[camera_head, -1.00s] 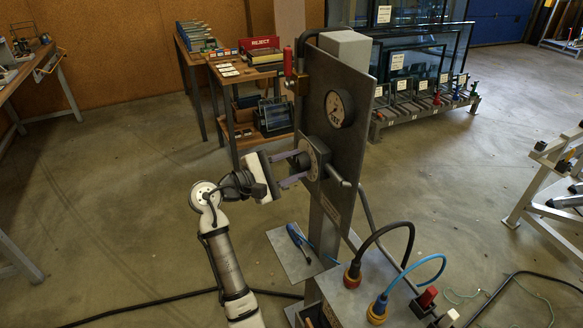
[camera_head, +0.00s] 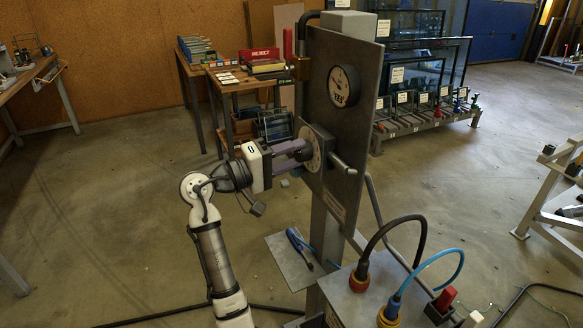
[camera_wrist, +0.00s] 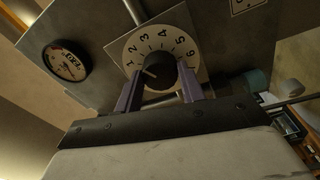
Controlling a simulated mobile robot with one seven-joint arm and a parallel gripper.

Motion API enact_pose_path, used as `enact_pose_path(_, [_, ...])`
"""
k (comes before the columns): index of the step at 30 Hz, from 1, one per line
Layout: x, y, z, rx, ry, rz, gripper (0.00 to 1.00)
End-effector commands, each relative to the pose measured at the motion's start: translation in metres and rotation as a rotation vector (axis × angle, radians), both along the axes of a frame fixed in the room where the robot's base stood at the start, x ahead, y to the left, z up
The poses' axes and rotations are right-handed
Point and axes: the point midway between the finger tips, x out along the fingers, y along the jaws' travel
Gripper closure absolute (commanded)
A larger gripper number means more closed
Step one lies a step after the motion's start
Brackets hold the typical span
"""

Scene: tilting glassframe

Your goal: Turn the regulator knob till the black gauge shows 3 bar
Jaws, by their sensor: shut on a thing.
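The dark regulator knob (camera_wrist: 160,74) sits in the middle of a pale round dial (camera_wrist: 137,45) numbered 1 to 6. A light mark on the knob points toward the low-number side, near 1. My gripper (camera_wrist: 160,88) is shut on the knob, with one purple finger on each side. In the head view my gripper (camera_head: 303,150) reaches the knob from the left, and the fingers hide most of it. The black gauge (camera_head: 343,86) is on the grey panel above the dial. It also shows, tilted, in the wrist view (camera_wrist: 67,60). Its needle is too small to read surely.
The upright panel (camera_head: 352,130) has a rod (camera_head: 343,163) sticking out right of the dial. A red-handled valve (camera_head: 288,45) is at its upper left edge. Hoses (camera_head: 400,222) rise from the box below. The floor left of my arm is clear.

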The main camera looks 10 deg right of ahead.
Motion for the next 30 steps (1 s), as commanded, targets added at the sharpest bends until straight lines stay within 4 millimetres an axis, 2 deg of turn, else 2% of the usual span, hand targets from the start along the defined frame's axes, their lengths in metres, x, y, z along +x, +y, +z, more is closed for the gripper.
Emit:
enact_pose_path(1, [0.0002,0.0004,-0.006,0.007,-0.044,0.0,0.84])
enact_pose_path(15, [0.0013,0.0004,-0.004,0.079,-0.405,-0.001,0.84])
enact_pose_path(30, [0.0015,0.0005,-0.0012,0.104,-0.534,-0.001,0.84])
